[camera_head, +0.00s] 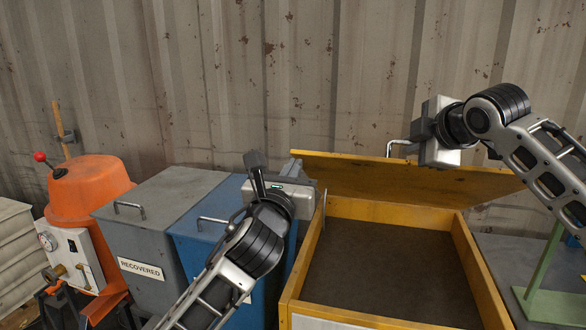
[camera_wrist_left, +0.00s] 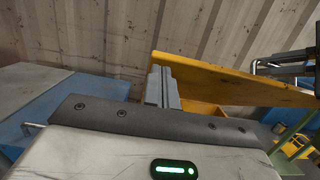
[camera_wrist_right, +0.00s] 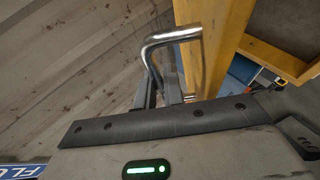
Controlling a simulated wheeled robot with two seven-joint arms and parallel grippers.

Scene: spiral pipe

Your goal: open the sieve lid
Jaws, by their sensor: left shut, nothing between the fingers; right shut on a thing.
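The sieve lid (camera_head: 400,177) is a yellow board, tilted up from the sieve box (camera_head: 455,250) along its far side. My right gripper (camera_head: 413,146) is shut on the lid's metal handle (camera_head: 395,142). In the right wrist view the bent chrome handle (camera_wrist_right: 172,36) stands at the fingers (camera_wrist_right: 170,90). My left gripper (camera_head: 297,166) is shut and empty beside the lid's left corner. In the left wrist view its closed fingers (camera_wrist_left: 162,86) are close to the lid's edge (camera_wrist_left: 215,75); I cannot tell whether they touch.
Left of the box stand a blue bin (camera_head: 195,255) and a grey bin (camera_head: 125,240) labelled "RECOVERED", both with handles. An orange machine (camera_head: 95,190) is at the far left. A green stand (camera_head: 540,275) is at the right. A corrugated wall (camera_head: 220,80) closes the back.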

